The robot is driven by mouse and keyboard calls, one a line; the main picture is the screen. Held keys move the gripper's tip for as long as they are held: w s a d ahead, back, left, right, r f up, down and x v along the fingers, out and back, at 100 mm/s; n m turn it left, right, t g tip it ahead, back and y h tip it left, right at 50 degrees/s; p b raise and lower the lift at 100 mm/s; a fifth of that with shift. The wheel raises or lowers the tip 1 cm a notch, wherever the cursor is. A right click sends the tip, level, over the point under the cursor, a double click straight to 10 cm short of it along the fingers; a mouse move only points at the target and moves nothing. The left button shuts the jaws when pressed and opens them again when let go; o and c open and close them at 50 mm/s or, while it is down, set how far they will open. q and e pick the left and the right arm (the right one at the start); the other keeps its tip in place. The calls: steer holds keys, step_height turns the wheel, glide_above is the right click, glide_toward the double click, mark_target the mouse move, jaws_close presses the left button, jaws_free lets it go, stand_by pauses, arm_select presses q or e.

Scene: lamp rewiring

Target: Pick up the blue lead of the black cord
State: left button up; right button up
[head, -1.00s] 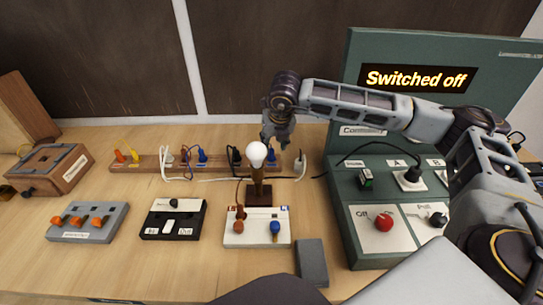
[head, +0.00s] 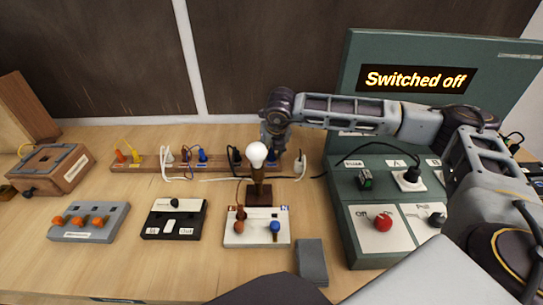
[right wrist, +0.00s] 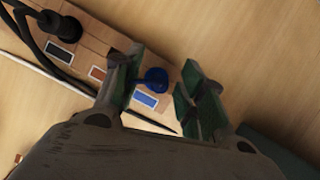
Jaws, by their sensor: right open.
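The blue lead (right wrist: 154,80) stands in the wooden strip beside a blue label, seen in the right wrist view. My right gripper (right wrist: 160,88) is open, with one green-padded finger on each side of the blue lead. The lead sits closer to the left finger; I cannot tell whether they touch. In the head view my right gripper (head: 274,146) is low over the right part of the strip, behind the bulb, and mostly hides the blue lead. A black plug (right wrist: 60,28) with black cable stands farther left on the strip. My left gripper is out of view.
The wooden strip (head: 128,168) holds several coloured leads. A lamp with a white bulb (head: 256,154) stands close in front of my gripper. A white plug (head: 300,164) is just to its right. The green console (head: 352,232) reads "Switched off".

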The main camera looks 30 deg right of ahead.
mark_target(271, 149)
jaws_close()
stand_by(0.3)
steer(key=shift+r, duration=5)
steer(key=shift+s, duration=0.1)
